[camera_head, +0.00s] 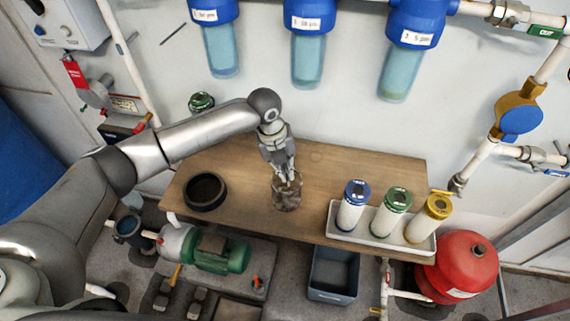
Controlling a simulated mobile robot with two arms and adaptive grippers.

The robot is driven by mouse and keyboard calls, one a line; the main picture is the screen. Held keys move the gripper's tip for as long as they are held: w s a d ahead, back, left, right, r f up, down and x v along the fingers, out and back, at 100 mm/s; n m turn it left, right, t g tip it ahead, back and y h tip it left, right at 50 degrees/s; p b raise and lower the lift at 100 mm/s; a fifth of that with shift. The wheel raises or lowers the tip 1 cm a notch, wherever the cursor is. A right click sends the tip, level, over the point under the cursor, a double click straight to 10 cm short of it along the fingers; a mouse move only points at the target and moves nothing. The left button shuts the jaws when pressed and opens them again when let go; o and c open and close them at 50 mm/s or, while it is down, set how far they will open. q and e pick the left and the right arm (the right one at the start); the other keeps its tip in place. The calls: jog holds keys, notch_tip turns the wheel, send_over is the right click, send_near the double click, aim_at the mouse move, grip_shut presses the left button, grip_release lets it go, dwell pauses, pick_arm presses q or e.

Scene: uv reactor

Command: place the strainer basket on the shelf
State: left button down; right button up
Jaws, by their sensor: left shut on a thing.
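The strainer basket (287,196), a small see-through grey cylinder, is upright at the middle of the wooden shelf (240,215). My left gripper (286,178) comes down from above and is shut on the basket at its upper rim. The basket's lower end appears at the shelf surface; I cannot tell whether it touches. The fingers hide part of the rim. My right gripper is out of view.
A black ring (204,191) lies at the shelf's left. A white tray (371,237) with blue-, green- and yellow-capped cartridges stands at the right. Blue filter housings (307,45) hang above. A dark bin (333,275), green pump (219,254) and red tank (460,264) are below.

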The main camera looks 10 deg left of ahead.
aim_at(276, 180)
pick_arm(q)
jog(key=shift+f, duration=0.2)
jog(key=c, duration=1.6)
grip_release()
jog(key=shift+c, duration=0.2)
jog(key=shift+r, duration=0.15)
jog(key=shift+a+r, duration=0.1)
jog(key=shift+r, duration=0.3)
notch_tip(276, 180, up, 11)
jog(key=s+a+b, duration=0.1)
jog(key=a+b, duration=0.1)
